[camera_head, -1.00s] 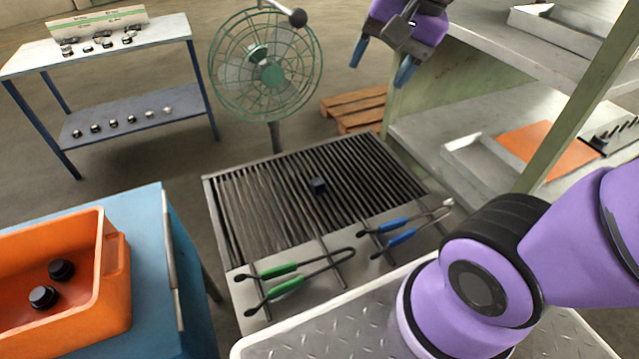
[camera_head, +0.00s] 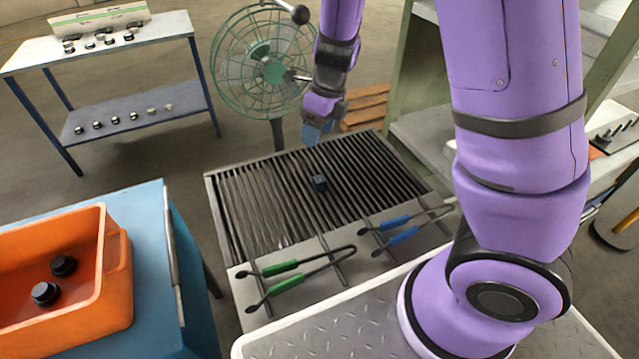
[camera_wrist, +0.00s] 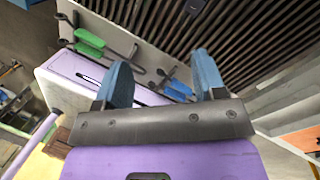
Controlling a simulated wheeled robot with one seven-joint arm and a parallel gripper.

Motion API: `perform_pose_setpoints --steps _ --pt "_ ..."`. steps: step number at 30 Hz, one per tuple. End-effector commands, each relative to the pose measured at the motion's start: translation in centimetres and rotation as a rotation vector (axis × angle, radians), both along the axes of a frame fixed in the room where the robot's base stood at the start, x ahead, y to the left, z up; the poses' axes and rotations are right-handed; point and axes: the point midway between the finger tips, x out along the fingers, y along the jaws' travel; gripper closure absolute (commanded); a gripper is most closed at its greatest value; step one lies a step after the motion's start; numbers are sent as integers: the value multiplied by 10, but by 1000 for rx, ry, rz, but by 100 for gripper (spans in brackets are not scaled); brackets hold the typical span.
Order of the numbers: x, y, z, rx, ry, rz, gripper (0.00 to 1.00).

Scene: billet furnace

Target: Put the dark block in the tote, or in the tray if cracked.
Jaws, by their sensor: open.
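The dark block (camera_head: 319,183) sits on the slatted grate (camera_head: 270,190), near its middle. It also shows at the top edge of the wrist view (camera_wrist: 171,12). I cannot tell whether it is cracked. My gripper (camera_head: 312,137) is above the far part of the grate, behind the block in the head view, apart from it. In the wrist view its two blue fingers (camera_wrist: 164,80) are spread with nothing between them. The orange tote (camera_head: 118,290) stands on a blue stand at the left and holds two dark pieces. The tray is hidden behind my arm in the head view.
Green-handled tongs (camera_head: 285,285) and blue-handled tongs (camera_head: 400,236) lie along the grate's front edge. A green fan (camera_head: 262,70) stands behind the grate. A table (camera_head: 110,47) with small pieces is at back left. Shelving (camera_head: 425,127) stands at the right.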

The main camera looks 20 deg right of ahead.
Motion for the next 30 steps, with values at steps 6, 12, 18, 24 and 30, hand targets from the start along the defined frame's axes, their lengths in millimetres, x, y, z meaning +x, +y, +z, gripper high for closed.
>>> perform_pose_setpoints --steps 6,12,18,24,30 --pt "17 -5 -51 -117 71 -356 36" --pt "27 -11 -77 -191 76 -584 36" --pt "30 -14 -89 -213 72 -661 36" --pt "29 -15 -117 -214 74 -662 36" --pt "29 -14 -137 -212 74 -661 36"
